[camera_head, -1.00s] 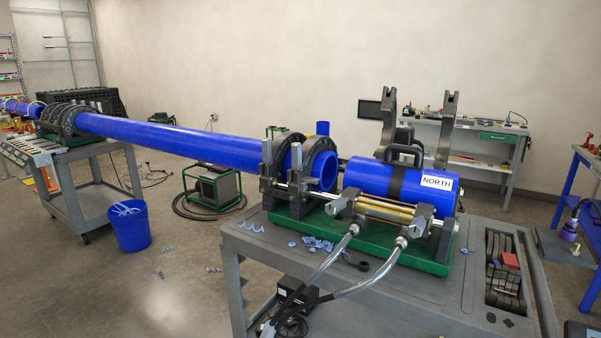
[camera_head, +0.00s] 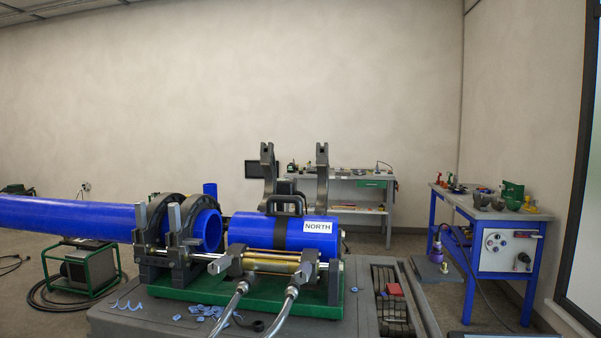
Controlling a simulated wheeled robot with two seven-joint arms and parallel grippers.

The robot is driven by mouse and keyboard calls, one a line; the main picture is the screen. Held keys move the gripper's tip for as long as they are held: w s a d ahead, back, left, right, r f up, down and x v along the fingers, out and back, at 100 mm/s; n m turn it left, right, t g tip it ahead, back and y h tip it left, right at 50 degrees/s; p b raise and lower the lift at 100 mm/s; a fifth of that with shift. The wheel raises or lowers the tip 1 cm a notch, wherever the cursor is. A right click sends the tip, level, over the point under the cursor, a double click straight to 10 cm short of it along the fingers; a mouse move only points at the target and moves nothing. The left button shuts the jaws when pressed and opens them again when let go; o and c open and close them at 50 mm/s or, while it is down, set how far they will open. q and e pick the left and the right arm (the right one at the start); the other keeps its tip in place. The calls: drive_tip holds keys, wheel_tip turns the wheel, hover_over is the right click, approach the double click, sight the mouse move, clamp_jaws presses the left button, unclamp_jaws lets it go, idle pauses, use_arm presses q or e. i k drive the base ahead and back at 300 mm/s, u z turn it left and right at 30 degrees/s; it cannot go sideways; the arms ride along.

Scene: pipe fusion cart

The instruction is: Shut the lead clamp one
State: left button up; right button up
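The fusion machine sits on a green base (camera_head: 250,302) on the grey cart (camera_head: 115,318). Two clamps stand open at its right end, their dark upper jaws raised: one left jaw (camera_head: 268,175) and one right jaw (camera_head: 322,178). Below them lies a short blue pipe piece (camera_head: 265,232) with a NORTH label (camera_head: 320,227) and a black handle (camera_head: 286,203). Two closed dark clamps (camera_head: 165,235) hold the long blue pipe (camera_head: 65,215) at the left. Which clamp is lead clamp one is not marked. Neither of my grippers shows.
Two hoses (camera_head: 283,318) run from the machine over the cart's front. Blue shavings (camera_head: 205,311) lie on the cart top. A blue workbench (camera_head: 487,255) stands at right, a grey bench (camera_head: 350,177) behind. Floor shows between cart and blue workbench.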

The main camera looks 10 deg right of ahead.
sight(268, 160)
drive_tip(key=z, duration=3.15)
drive_tip(key=i, duration=3.2)
drive_tip(key=u, duration=2.6)
drive_tip(key=i, duration=3.15)
drive_tip(key=u, duration=0.7)
